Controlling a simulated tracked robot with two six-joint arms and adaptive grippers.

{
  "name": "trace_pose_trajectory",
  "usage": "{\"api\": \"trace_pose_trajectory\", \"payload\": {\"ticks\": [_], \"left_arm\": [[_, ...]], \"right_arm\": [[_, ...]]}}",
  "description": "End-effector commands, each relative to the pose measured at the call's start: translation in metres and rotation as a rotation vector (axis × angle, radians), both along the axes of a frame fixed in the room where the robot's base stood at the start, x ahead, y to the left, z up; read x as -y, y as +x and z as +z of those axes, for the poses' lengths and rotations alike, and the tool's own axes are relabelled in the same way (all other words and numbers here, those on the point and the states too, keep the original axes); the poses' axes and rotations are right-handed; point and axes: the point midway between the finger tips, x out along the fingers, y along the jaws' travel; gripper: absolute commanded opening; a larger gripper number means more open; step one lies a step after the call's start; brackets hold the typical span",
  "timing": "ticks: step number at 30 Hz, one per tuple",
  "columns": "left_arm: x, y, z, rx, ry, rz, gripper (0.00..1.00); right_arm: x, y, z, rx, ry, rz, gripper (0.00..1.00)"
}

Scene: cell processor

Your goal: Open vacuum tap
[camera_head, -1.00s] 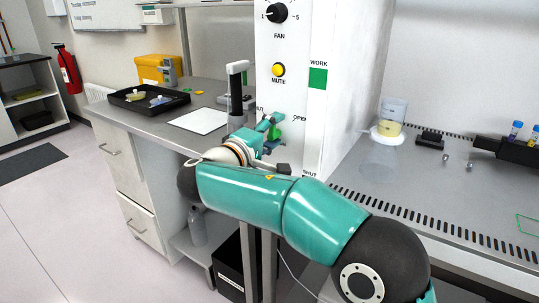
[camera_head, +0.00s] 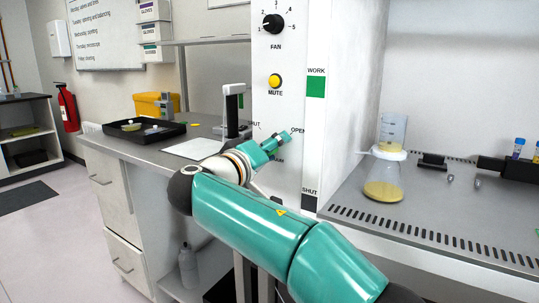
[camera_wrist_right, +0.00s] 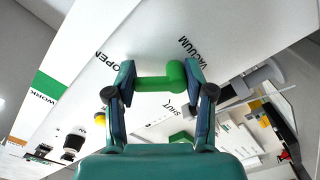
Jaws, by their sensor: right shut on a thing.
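The green vacuum tap (camera_wrist_right: 168,80) shows in the right wrist view on the white panel, between the printed words OPEN, VACUUM and SHUT. My right gripper (camera_wrist_right: 160,82) is shut across it, one finger at each end of its green handle. The handle's free end points towards the OPEN side. In the head view my right gripper (camera_head: 284,139) is at the panel beside the OPEN label and mostly hides the tap. The flask (camera_head: 384,178) on the right bench has yellow liquid in its lower part. My left gripper is in neither view.
A yellow MUTE button (camera_head: 275,81) and black FAN knob (camera_head: 273,24) sit higher on the panel. Left of it, the side bench holds a black tray (camera_head: 160,138) and a white sheet. A dark rack with tubes stands far right.

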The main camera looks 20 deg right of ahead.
Motion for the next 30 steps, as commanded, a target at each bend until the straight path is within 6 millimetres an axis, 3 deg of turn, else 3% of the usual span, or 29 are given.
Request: {"api": "trace_pose_trajectory", "payload": {"ticks": [10, 11, 13, 30], "left_arm": [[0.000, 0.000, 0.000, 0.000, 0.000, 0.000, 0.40], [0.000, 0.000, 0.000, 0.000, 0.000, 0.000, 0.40], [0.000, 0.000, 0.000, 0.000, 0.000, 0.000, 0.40], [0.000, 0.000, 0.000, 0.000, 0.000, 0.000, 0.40]], "right_arm": [[0.006, -0.004, 0.003, 0.007, 0.004, -0.018, 0.18], [0.006, -0.004, 0.003, 0.007, 0.004, -0.018, 0.58], [0.006, -0.003, 0.003, 0.007, 0.004, -0.018, 0.69], [-0.006, -0.007, 0.000, 0.000, 0.002, -0.007, 0.69]]}}
